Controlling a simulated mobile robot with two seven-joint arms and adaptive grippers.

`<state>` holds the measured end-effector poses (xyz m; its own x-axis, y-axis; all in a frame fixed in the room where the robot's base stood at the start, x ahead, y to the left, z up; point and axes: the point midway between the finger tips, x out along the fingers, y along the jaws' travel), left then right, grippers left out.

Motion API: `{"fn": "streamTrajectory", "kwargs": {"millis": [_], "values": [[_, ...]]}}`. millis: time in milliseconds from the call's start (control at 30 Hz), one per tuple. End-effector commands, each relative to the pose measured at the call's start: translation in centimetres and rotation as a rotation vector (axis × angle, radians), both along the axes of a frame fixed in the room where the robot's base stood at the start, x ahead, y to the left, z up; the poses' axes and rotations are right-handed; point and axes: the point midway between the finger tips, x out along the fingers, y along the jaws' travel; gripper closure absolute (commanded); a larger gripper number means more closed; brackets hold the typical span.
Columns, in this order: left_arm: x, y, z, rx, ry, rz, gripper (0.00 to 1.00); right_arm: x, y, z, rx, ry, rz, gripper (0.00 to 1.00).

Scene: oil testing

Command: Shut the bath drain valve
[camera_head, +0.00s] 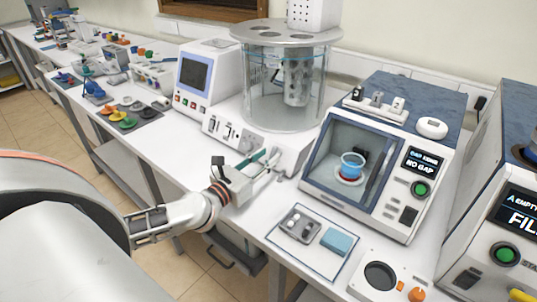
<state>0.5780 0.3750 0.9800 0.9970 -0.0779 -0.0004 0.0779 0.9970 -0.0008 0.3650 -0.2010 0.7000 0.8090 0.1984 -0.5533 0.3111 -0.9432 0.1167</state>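The bath is a clear glass cylinder (262,98) with a grey lid and a white perforated column, standing on a white base at the back of the bench. My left gripper (266,163) is at the front of this base, low by the bench edge, with its fingers pointing right and away. A teal-green strip shows at the fingers; I cannot tell whether it is part of the gripper or a valve handle. The drain valve is not clearly visible, probably hidden by the gripper. Whether the fingers hold anything is too small to tell. My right gripper is out of view.
Right of the gripper stands a white test cabinet (420,226) with a blue cup (352,165) inside. In front lies a mat with a grey fixture (300,226) and a blue block (337,241). A control box with a screen (195,76) stands left of the bath.

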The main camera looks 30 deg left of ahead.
Motion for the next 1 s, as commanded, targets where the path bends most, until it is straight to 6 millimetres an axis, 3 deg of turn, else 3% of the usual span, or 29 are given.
{"fn": "streamTrajectory", "kwargs": {"millis": [200, 500, 633, 1000], "values": [[1.29, -0.14, 0.07, 0.001, -0.001, -0.001, 0.72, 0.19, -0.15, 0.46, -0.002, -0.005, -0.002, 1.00], [1.42, -0.15, 0.00, 0.001, 0.000, -0.001, 0.72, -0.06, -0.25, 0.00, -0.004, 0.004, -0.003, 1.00], [1.41, -0.14, 0.01, 0.001, 0.000, -0.001, 1.00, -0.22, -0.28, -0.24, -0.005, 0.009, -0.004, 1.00], [1.41, -0.08, 0.02, 0.023, -0.001, -0.011, 1.00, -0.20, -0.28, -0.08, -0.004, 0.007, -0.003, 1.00]]}}
